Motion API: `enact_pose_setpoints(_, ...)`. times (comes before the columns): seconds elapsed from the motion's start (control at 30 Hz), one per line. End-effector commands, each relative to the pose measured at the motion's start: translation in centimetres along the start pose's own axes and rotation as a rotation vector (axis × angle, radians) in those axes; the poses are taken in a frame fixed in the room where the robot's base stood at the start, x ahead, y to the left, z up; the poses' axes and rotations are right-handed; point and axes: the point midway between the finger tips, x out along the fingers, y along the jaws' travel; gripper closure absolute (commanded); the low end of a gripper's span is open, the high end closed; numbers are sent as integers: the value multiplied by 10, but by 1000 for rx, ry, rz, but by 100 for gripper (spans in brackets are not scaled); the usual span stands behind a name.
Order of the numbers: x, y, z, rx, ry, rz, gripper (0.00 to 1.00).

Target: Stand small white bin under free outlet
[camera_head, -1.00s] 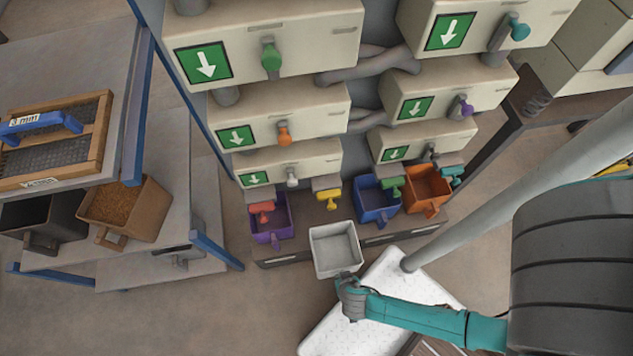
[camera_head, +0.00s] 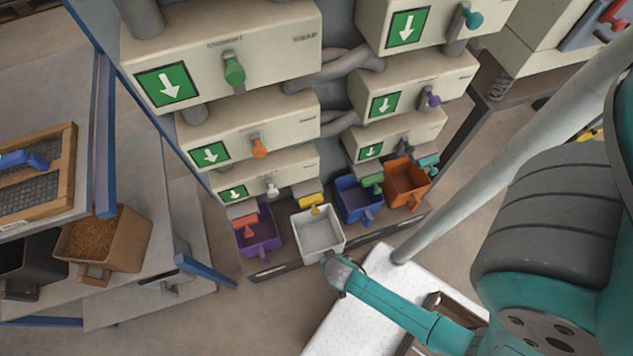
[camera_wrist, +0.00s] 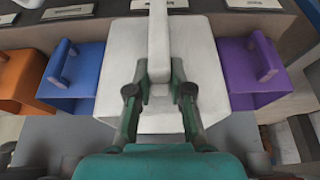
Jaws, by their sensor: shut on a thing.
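The small white bin (camera_head: 319,236) is in the gap between the purple bin and the blue bin in the head view. Its rear edge is just below and in front of the yellow-handled outlet (camera_head: 314,203). My gripper (camera_head: 333,264) is shut on the bin's near handle. The wrist view shows the white bin (camera_wrist: 205,72) filling the middle, with my gripper (camera_wrist: 160,92) closed on its handle. The bin looks empty and about upright. I cannot tell whether its base rests on the low ledge or hangs just above it.
The purple bin (camera_head: 262,238) stands close on the left, under the red-handled outlet (camera_head: 244,225). The blue bin (camera_head: 356,209) and orange bin (camera_head: 402,188) stand on the right. The ledge (camera_head: 277,269) runs below them. A side table (camera_head: 130,262) is at left.

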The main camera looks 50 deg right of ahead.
Motion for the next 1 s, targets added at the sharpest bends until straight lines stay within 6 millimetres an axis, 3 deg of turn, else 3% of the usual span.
enact_pose_setpoints(0.57, 45, 1, -112, 4, 4, 0, 100)
enact_pose_setpoints(0.7, 66, 1, -100, -1, -3, 1, 100)
enact_pose_setpoints(1.0, 86, 1, -92, -2, -2, 1, 100)
